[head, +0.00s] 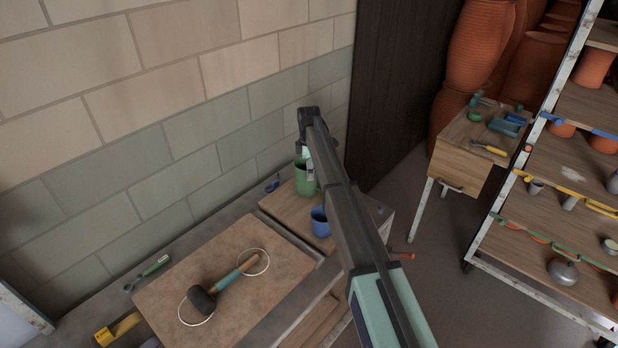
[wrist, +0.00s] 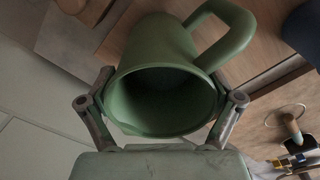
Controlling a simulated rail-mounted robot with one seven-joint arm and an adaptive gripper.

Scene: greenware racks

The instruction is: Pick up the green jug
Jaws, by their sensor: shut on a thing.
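The green jug (head: 303,181) is at the back of the wooden board by the wall, in the head view. My gripper (head: 308,170) comes down on it from above and my arm hides part of it. In the wrist view the green jug (wrist: 155,50) fills the middle, its open mouth toward the camera and its handle at the upper right. The two fingers of my gripper (wrist: 162,103) press on opposite sides of its rim. My gripper is shut on the jug. I cannot tell whether its base touches the board.
A blue mug (head: 320,222) stands close in front of the jug. A green-handled tool (head: 152,268) lies by the wall. A shelf rack (head: 560,180) and small side table (head: 465,150) stand right.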

